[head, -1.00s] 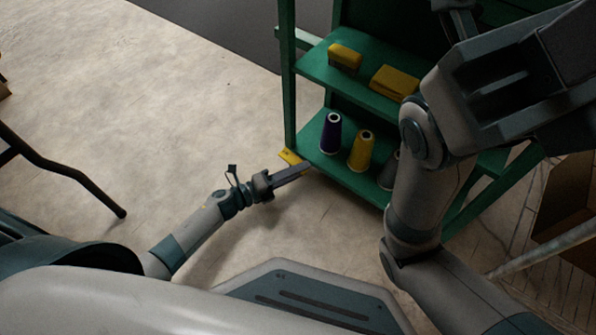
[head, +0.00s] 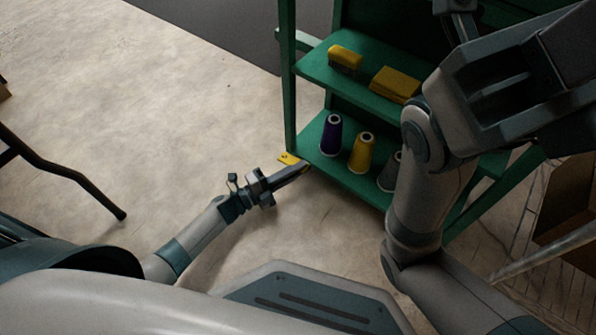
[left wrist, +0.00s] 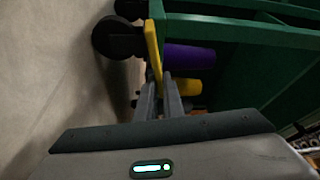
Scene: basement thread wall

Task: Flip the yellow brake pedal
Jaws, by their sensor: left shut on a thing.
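The yellow brake pedal (head: 289,158) is a small flat lever at the near left lower corner of the green shelf cart. In the left wrist view the pedal (left wrist: 153,45) rises from between my fingers, next to a black caster wheel (left wrist: 118,38). My left gripper (head: 304,168) reaches in from the left, low by the cart corner. Its fingers (left wrist: 164,82) are shut on the pedal's near end, which they partly hide. My right arm crosses the right side of the head view; I cannot make out its gripper.
The green cart (head: 314,69) holds purple (head: 331,137) and yellow (head: 362,152) thread cones on its lower shelf and yellow items above. Dark chair legs (head: 70,180) stand at the left. The floor between them is open.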

